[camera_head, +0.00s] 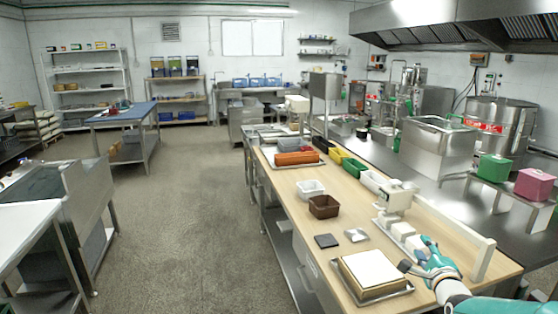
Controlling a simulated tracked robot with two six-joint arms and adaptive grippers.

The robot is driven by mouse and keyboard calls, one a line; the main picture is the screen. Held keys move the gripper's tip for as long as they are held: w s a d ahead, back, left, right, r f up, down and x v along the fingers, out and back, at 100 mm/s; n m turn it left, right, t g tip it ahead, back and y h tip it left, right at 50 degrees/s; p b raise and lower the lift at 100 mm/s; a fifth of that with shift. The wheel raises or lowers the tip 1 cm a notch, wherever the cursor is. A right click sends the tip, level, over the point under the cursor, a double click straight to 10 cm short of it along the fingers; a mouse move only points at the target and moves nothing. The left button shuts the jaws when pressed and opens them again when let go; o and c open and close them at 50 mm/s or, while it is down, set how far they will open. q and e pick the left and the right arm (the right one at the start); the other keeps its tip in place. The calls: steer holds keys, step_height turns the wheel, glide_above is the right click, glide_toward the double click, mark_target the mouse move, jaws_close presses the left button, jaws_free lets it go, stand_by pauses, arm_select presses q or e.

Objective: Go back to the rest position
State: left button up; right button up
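My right gripper (416,254) reaches in from the lower right on its teal and white arm. My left gripper and arm are not in view.
A metal tray with a white sheet (370,270) lies left of the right gripper. A white bench device (397,198), a brown bin (324,206) and a white bin (311,188) stand farther back. A white rail (455,228) edges the table. The floor (190,220) on the left is clear.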

steer(key=s+a+f+n+g+y, duration=0.1)
steer(key=s+a+f+n+g, duration=0.15)
steer(key=s+a+f, duration=0.4)
steer(key=s+a+f+n+g+y, duration=0.1)
steer(key=s+a+f+n+g, duration=0.2)
steer(key=f, duration=0.7)
steer(key=s+a+f+n+g+y, duration=0.2)
steer(key=s+a+f+n, duration=0.25)
steer(key=f, duration=0.45)
steer(key=s+a+f+n+g, duration=0.3)
steer(key=s+a, duration=0.1)
steer(key=s, duration=0.5)
steer(key=s+a+f+n+g+y, duration=0.1)
steer(key=s+a+f+n+g, duration=0.1)
steer(key=s, duration=0.7)
steer(key=s+a+f+n+g+y, duration=0.1)
steer(key=s+a+f+n+g, duration=0.2)
steer(key=s, duration=0.6)
step_height(320, 180, down, 4)
steer(key=a+n, duration=0.1)
steer(key=a, duration=0.1)
steer(key=shift+s+a+r+n+g, duration=0.2)
steer(key=shift+a+r+n+g, duration=0.05)
steer(key=shift+a+n+g, duration=0.15)
